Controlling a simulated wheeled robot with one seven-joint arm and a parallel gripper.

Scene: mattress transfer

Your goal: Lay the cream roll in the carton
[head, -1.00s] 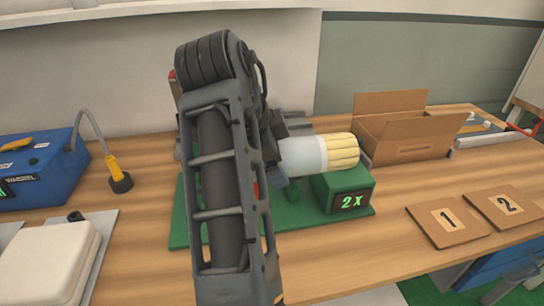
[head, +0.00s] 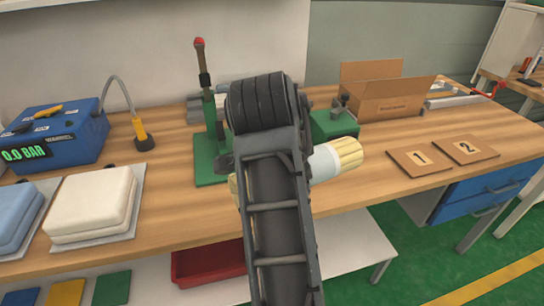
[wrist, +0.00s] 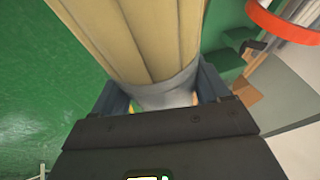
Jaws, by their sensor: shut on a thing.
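The cream roll (head: 348,152) has a pale band around its middle and lies roughly level in the head view, right of my arm. In the wrist view the roll (wrist: 130,40) runs up from between my fingers. My gripper (wrist: 164,92) is shut on it at the grey band; in the head view my arm hides the gripper. The roll appears raised, near the front of the bench. The brown carton (head: 385,107) stands open at the back right, with flaps up, apart from the roll.
A green stand (head: 213,170) with a red-tipped lever is left of and behind my arm. Cards 1 (head: 418,160) and 2 (head: 466,150) lie front right. A blue pump box (head: 65,135) and a white folded mattress (head: 92,200) are left. A red tray (head: 208,264) sits below.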

